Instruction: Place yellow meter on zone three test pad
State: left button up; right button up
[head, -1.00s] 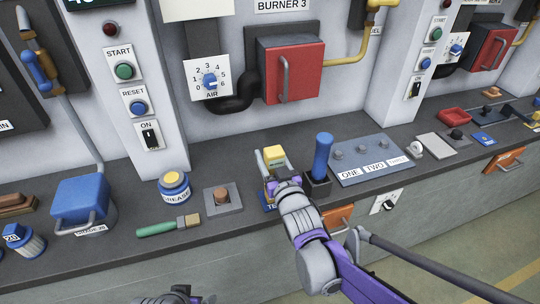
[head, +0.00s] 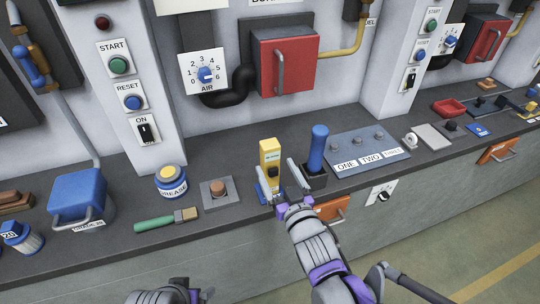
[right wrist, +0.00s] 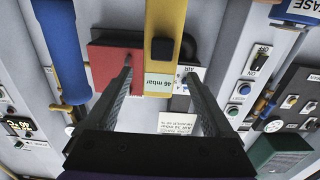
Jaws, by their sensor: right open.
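The yellow meter (head: 269,152) stands upright at a blue stand (head: 264,193) on the counter, a dark knob on its front. My right gripper (head: 278,180) is open in front of it, one finger lower left, the other at its right side. In the right wrist view the meter (right wrist: 165,50) shows beyond and between the open fingers (right wrist: 160,85), apart from them, with its readout facing me. The grey test pad (head: 365,152) lies to the right, with ONE, TWO and THREE labels; zone three is at its right end. Only part of my left gripper (head: 168,296) shows at the bottom edge.
A blue-handled tool (head: 317,148) stands in a dark holder (head: 313,179) between meter and pad. Left of the meter are a button plate (head: 218,192), a grease jar (head: 171,182) and a green-handled brush (head: 160,222). A red burner box (head: 284,62) juts from the wall.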

jog(key=shift+v, duration=1.7)
jog(key=s+d+f+m+g+h, duration=0.3)
jog(key=s+d+f+g+h, duration=0.3)
jog(key=d+f, duration=0.4)
jog(key=s+d+f+g, duration=0.2)
jog(key=s+f+g, duration=0.1)
jog(key=s, duration=0.3)
jog(key=s+d+f+g, duration=0.2)
jog(key=s+f+g, duration=0.1)
jog(key=s, duration=0.4)
jog(key=shift+s+m, duration=0.2)
jog(key=shift+m, duration=0.1)
